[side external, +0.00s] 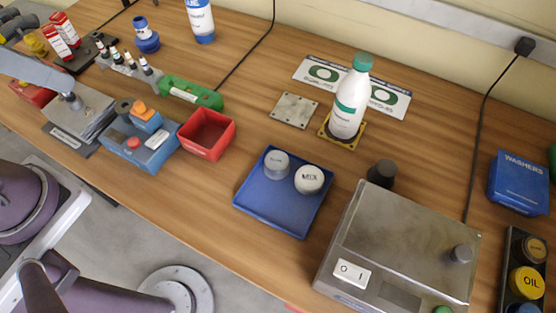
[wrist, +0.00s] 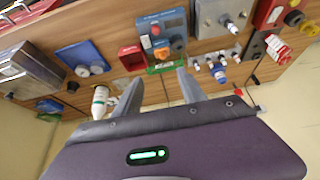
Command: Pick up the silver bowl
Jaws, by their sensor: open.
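I cannot make out a silver bowl in either view. The blue tray (side external: 262,213) holds a grey lidded tub (side external: 276,165) and a white tub marked MIX (side external: 309,179). The same tray (wrist: 70,56) shows at upper left in the wrist view. My gripper (wrist: 160,77) shows in the wrist view with its two grey fingers apart and nothing between them. The bench lies beyond the fingertips, and the green spirit level (wrist: 165,67) appears in line with the gap. The gripper is not clearly seen in the side view.
A red bin (side external: 222,149) and a blue box (side external: 150,158) stand left of the tray. A white bottle (side external: 347,108) stands on a yellow-edged plate behind. A metal scale (side external: 400,240) and a blue washers box (side external: 518,183) are at right. Bench between bin and tray is clear.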

